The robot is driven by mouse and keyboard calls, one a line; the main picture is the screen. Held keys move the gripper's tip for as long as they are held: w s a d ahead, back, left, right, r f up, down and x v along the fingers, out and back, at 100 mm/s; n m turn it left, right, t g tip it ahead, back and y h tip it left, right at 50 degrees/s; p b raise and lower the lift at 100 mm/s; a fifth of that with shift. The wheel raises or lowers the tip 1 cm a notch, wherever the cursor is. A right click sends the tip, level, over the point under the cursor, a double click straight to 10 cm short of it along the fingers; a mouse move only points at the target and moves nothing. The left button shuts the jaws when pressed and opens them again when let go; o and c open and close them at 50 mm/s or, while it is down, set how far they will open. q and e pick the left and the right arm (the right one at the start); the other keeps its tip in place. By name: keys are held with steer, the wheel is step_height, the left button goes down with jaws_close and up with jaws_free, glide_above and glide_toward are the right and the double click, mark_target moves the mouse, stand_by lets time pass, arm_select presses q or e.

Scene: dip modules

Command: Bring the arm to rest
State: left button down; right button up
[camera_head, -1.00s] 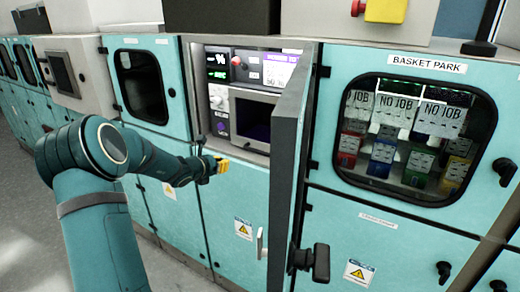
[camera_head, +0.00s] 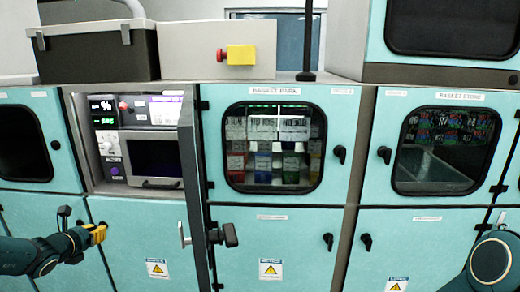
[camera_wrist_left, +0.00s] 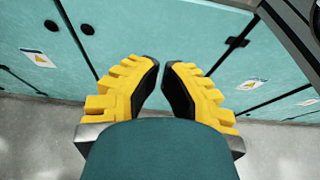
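My left gripper (camera_head: 97,234) comes in from the left in the head view, at the lower left in front of the teal cabinets. In the left wrist view its two yellow fingers (camera_wrist_left: 162,82) stand apart with a narrow gap between their black pads, and nothing is between them. Cabinet fronts and grey floor show beyond the fingers. At the lower right of the head view a rounded teal part of my right arm (camera_head: 490,262) shows; the right gripper is not in view.
The Basket Park window (camera_head: 275,195) and Basket Store window (camera_head: 440,187) are shut. A dark box (camera_head: 95,55) and a yellow-red switch (camera_head: 240,55) sit on top.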

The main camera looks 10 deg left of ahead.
arm_select(q)
steer(key=s+d+f+m+g+h+b, duration=0.2)
steer(key=d+f+m+g+h, duration=0.6)
steer(key=d+f, duration=1.15)
steer(key=s+d+f+m+g+y, duration=0.1)
steer(key=s+d+f+m, duration=0.3)
steer(key=d+m, duration=0.5)
steer(key=s+d+f+m+g+b, duration=0.1)
steer(key=s+d+f+m, duration=0.3)
steer(key=s+d+m, duration=0.4)
steer(key=s+d+f+m+g+y+b, duration=0.1)
steer(key=s+d+f+m, duration=0.4)
steer(key=d+m, duration=0.5)
steer(key=shift+s+d+g+y, duration=0.15)
steer(key=shift+s+g+y, duration=0.15)
steer(key=shift+s, duration=0.7)
arm_select(e)
step_height(320, 180, down, 5)
steer(key=shift+s+a+r, duration=0.15)
arm_select(q)
steer(key=shift+f, duration=0.1)
